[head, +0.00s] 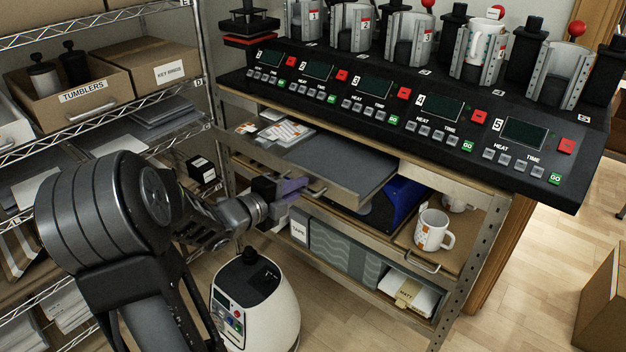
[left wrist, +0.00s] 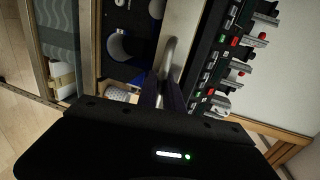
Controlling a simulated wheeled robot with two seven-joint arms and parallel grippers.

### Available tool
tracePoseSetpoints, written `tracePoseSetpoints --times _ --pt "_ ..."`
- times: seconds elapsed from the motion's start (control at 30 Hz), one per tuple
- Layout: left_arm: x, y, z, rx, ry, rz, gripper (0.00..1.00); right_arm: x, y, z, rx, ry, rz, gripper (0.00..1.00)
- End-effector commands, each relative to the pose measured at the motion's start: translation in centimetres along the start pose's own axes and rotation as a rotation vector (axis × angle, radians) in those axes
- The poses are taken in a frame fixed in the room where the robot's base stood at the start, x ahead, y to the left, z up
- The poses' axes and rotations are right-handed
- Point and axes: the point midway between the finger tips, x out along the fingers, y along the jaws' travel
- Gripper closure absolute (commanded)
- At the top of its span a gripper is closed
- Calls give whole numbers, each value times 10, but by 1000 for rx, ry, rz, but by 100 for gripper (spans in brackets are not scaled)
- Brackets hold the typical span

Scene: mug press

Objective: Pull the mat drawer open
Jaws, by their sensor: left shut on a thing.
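The mat drawer (head: 345,196) stands pulled out from under the press counter, with a flat dark grey mat (head: 335,160) and some packets showing inside it. Its metal handle (left wrist: 168,58) runs up between the fingers in the left wrist view; in the head view a bit of the handle (head: 318,193) shows at the drawer front. My left gripper (head: 300,187) is at the drawer front, shut on the handle. The fingers also show in the left wrist view (left wrist: 160,92). My right gripper is in neither view.
Above is a row of mug presses with a control panel (head: 430,112). A shelf below holds a white mug (head: 433,230) and a blue item (head: 395,203). A white rounded machine (head: 256,305) stands on the floor under my left forearm. Wire shelving with a tumblers box (head: 85,97) is at left.

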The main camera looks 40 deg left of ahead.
Motion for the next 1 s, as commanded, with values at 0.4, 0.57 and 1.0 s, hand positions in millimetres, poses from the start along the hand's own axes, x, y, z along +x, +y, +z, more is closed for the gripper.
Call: tracePoseSetpoints --times 0.4,0.57,1.0 --pt "-19 5 0 -1 1 2 100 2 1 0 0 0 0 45" --pt "-19 5 0 0 1 2 100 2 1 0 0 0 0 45" --pt "-22 4 0 1 0 0 81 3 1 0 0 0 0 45"
